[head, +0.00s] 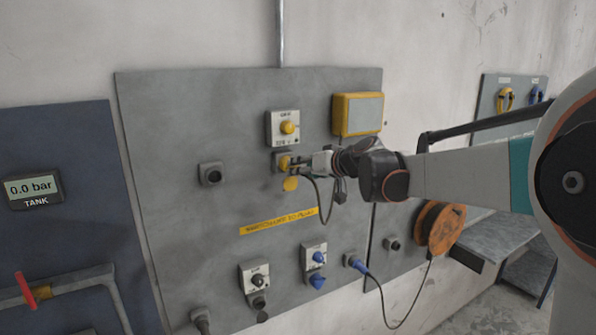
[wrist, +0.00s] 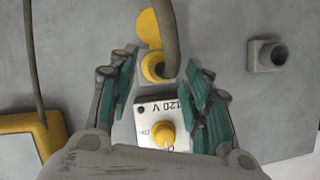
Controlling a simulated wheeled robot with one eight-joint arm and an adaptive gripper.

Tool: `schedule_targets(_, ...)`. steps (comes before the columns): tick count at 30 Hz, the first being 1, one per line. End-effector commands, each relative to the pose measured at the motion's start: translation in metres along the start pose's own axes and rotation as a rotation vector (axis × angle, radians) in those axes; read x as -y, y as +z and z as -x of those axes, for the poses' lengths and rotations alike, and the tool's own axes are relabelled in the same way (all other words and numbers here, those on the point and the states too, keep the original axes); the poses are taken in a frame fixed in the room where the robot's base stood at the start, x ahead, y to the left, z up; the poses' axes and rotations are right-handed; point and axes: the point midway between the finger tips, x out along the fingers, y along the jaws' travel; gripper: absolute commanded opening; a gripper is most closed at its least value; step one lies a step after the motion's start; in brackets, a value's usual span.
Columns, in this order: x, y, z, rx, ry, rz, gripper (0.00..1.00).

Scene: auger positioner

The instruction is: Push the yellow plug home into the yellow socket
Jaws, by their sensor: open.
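The yellow socket (head: 280,161) is on the grey wall panel, below a switch box (head: 283,128) with a yellow knob. Its round yellow flap (head: 290,184) hangs open below it. My gripper (head: 297,162) is right in front of the socket. In the wrist view my open gripper (wrist: 160,62) has one teal-padded finger on each side of the socket area. The yellow plug (wrist: 152,66) shows there at the socket mouth, with its thick cable (wrist: 168,38) running up past the flap. The cable partly covers the plug, and I cannot tell how deep the plug sits.
A yellow-framed box (head: 357,114) is up to the right of the socket. A blue plug (head: 354,261) with a cable, blue and grey sockets, and an orange cable reel (head: 440,228) are lower down.

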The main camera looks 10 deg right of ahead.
Motion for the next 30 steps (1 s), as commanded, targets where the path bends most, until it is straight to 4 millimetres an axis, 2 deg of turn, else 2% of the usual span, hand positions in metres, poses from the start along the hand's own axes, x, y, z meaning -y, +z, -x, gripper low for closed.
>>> schedule_targets(1, 0.0, 0.0, 0.012, -0.001, 0.002, -0.001, 0.45)
schedule_targets(6, 0.0, 0.0, 0.045, -0.001, 0.002, 0.0, 0.45)
schedule_targets(12, 0.0, 0.0, 0.074, -0.001, 0.001, -0.001, 0.45)
schedule_targets(18, 0.001, 0.0, 0.086, -0.001, 0.0, 0.0, 0.45)
schedule_targets(30, 0.004, 0.005, 0.087, 0.0, -0.003, -0.006, 0.45)
